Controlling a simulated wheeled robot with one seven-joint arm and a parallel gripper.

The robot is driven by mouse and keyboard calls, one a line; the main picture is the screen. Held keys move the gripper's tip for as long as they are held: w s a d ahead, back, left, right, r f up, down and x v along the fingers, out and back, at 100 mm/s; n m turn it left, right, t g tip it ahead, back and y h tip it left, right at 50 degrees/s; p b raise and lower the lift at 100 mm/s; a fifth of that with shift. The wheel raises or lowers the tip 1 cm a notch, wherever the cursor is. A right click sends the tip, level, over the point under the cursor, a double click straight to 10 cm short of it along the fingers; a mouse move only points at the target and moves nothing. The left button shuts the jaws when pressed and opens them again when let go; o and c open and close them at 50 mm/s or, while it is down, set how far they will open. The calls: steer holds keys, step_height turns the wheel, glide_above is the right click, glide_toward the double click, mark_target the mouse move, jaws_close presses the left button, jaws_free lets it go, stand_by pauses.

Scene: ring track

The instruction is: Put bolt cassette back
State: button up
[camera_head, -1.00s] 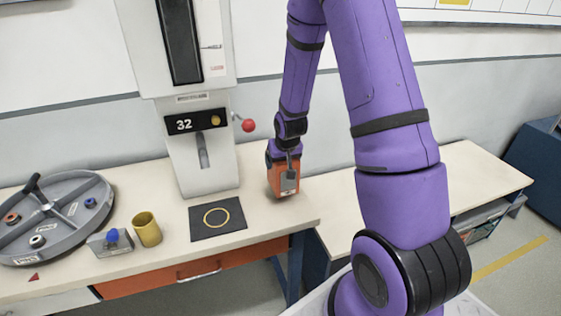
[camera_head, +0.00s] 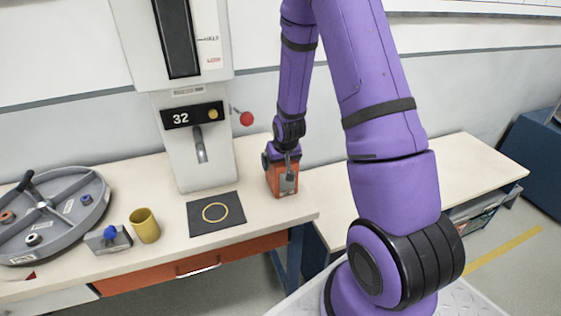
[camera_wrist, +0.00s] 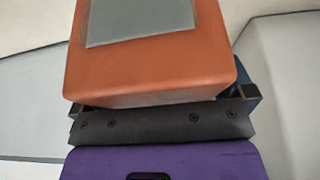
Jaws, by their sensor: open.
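An orange box with a grey front panel, which I take for the bolt cassette (camera_head: 276,181), stands on the right end of the bench top, right of the white machine. In the wrist view the box (camera_wrist: 150,73) fills the upper middle, close in front of my gripper's dark palm. My gripper (camera_head: 289,166) is open and is at the box from above and behind. In the wrist view my gripper (camera_wrist: 165,128) shows a dark finger base at each side of the box. The fingertips are hidden, so contact cannot be seen.
A white machine (camera_head: 196,160) marked 32, with a red-knobbed lever (camera_head: 246,119), stands left of my gripper. A black mat (camera_head: 232,228) with a yellow ring, a yellow cup (camera_head: 145,226), a blue-knobbed block (camera_head: 108,239) and a grey round tray (camera_head: 72,232) lie farther left. A lower table (camera_head: 440,178) is at right.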

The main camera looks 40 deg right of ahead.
steer(key=v, duration=1.2)
steer(key=shift+r, duration=0.15)
steer(key=s+a+r+n, duration=0.1)
steer(key=s+a+r, duration=0.3)
steer(key=r, duration=0.4)
steer(key=s+a+r+n, duration=0.1)
steer(key=s+a+r, duration=0.2)
steer(key=s+r, duration=0.35)
steer(key=s+a+r+n+t+y, duration=0.1)
steer(key=s+a+r, duration=0.4)
steer(key=s+r, duration=0.5)
steer(key=shift+s, duration=1.2)
steer(key=shift+a, duration=0.15)
